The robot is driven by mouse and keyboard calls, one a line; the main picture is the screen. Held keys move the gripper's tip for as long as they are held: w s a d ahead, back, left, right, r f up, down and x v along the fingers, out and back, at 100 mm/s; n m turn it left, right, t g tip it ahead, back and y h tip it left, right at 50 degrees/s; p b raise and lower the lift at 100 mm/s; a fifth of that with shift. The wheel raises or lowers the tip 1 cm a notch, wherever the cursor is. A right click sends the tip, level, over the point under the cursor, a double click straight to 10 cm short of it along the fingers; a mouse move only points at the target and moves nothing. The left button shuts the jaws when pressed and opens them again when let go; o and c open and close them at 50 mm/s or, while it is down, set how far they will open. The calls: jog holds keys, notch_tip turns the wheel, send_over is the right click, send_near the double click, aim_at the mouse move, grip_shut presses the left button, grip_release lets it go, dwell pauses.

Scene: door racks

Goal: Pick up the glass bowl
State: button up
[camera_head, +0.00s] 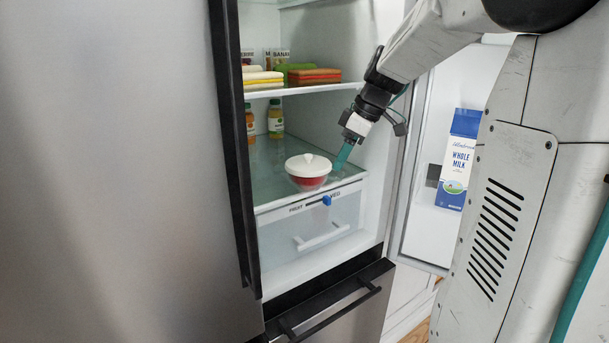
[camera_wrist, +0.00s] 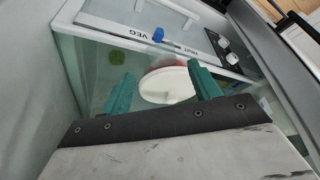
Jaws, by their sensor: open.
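The glass bowl (camera_head: 307,182) stands upright on the glass shelf, with red contents and a white lid (camera_head: 307,165). My gripper (camera_head: 342,157) points down just to the right of the bowl in the head view. In the wrist view the white lid (camera_wrist: 167,86) shows between the two teal fingers of my gripper (camera_wrist: 162,72), with part of the red bowl (camera_wrist: 166,62) beyond it. The fingers are apart. I cannot tell whether either one touches the bowl.
The glass shelf (camera_head: 275,190) lies above a drawer (camera_head: 322,222) marked fruit and veg. Bottles (camera_head: 276,118) stand behind, and packages (camera_head: 315,75) lie on the shelf above. The open right door holds a milk carton (camera_head: 458,160); the left door (camera_head: 120,170) closes off the left.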

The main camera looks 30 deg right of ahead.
aim_at(333, 173)
jog(key=x, duration=0.6)
jog(key=shift+a+f, duration=0.25)
jog(key=shift+a, duration=0.05)
jog(key=shift+c, duration=0.3)
jog(key=shift+w, duration=0.1)
grip_shut()
